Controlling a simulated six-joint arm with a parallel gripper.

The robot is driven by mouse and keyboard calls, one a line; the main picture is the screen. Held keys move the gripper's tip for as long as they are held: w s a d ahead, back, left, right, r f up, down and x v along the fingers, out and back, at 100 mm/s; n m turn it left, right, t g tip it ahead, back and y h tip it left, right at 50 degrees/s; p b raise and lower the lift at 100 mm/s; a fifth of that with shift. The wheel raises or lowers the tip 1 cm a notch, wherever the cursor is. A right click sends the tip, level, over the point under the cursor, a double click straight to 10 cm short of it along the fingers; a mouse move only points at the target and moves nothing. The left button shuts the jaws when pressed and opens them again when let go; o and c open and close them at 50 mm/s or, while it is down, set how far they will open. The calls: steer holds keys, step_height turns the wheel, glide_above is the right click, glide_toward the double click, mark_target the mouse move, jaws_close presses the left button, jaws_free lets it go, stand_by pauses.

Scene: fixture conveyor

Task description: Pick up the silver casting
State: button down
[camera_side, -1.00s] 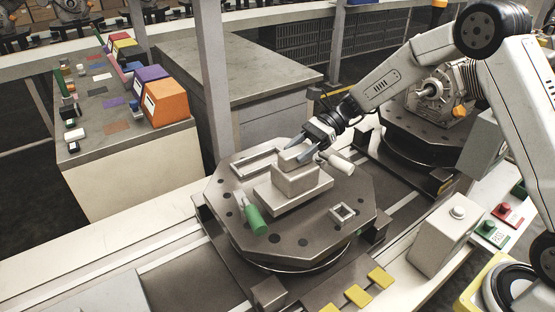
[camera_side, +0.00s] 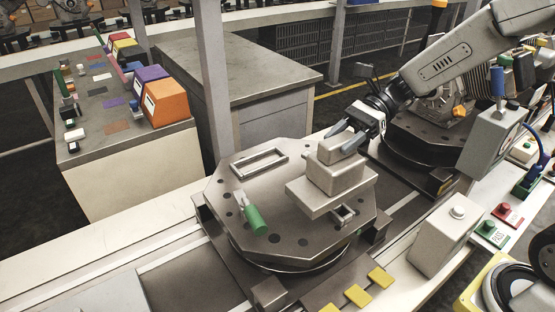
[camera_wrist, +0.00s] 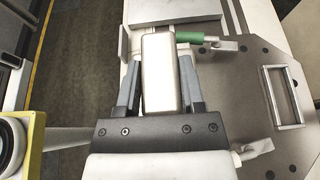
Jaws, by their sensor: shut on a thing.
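The silver casting (camera_side: 331,178) is a stepped block: a wide flat base with a smaller block and a top boss. In the side view it hangs above the right part of the octagonal fixture plate (camera_side: 285,235). My gripper (camera_side: 346,140) is shut on the casting's top boss. In the wrist view the boss (camera_wrist: 160,75) stands between the two fingers of my gripper (camera_wrist: 160,88), and part of the base (camera_wrist: 172,10) shows beyond it. The casting looks close to level.
On the plate are a green-handled clamp (camera_side: 252,215), a rectangular frame (camera_side: 261,163) and a small square frame (camera_side: 343,214), partly hidden by the casting. A grey box with a white button (camera_side: 457,212) stands at right.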

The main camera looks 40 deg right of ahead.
mark_target(353, 161)
steer(key=shift+s+d+r, duration=0.1)
steer(key=shift+s+r, duration=0.3)
steer(key=shift+s, duration=0.45)
steer(key=shift+s+d+r, duration=0.1)
steer(key=shift+s+r, duration=0.3)
steer(key=shift+s, duration=0.4)
steer(key=shift+w, duration=0.15)
